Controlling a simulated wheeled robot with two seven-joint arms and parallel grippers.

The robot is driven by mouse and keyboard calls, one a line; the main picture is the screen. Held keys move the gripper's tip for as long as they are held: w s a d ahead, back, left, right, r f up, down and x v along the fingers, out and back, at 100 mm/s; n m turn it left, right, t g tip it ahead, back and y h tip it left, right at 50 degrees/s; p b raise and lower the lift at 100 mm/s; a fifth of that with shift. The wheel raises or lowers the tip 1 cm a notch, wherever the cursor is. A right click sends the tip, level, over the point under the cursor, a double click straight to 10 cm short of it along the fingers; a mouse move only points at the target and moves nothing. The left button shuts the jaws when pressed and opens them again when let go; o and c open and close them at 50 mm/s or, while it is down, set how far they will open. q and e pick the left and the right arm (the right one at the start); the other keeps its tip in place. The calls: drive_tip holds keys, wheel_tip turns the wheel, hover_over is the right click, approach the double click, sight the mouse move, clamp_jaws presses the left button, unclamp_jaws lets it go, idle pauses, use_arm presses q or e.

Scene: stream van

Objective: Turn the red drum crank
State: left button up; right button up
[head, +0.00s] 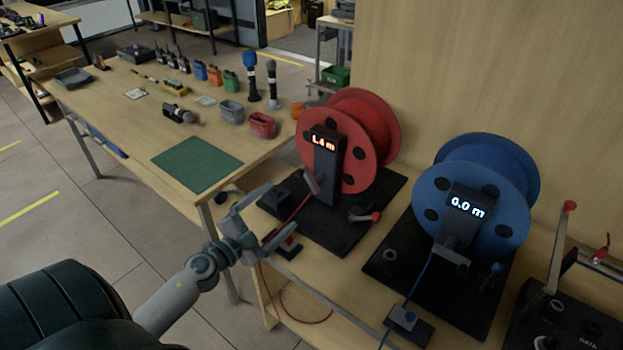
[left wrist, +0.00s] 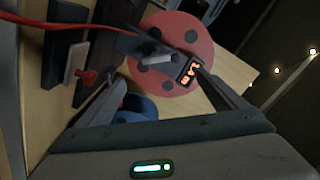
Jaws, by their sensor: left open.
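The red drum (head: 384,130) stands on a black base plate (head: 345,235), with a dark post in front whose display (head: 324,141) reads 1.4 m. A short grey handle (head: 311,182), apparently the crank grip, sticks out low at the post's left. In the left wrist view this handle (left wrist: 158,59) lies ahead between the fingers, with the red drum (left wrist: 195,38) behind it. My left gripper (head: 283,210) is open and empty, just left of the handle and apart from it. My right gripper is not in view.
A blue drum (head: 510,165) reading 0.0 m stands to the right. A red cable (head: 298,210) runs down near my fingers. A workbench (head: 120,115) with radios, bins and a green mat (head: 197,163) lies left.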

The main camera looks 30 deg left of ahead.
sight(309, 182)
use_arm(q)
drive_tip(key=w, duration=0.5)
drive_tip(key=w+p, duration=0.1)
drive_tip(key=w, duration=0.4)
drive_tip(key=w+d, duration=0.1)
drive_tip(key=w, duration=0.4)
drive_tip(key=shift+w+d, duration=0.1)
drive_tip(key=shift+w, duration=0.15)
drive_tip(key=shift+c, duration=0.3)
drive_tip(key=c, duration=1)
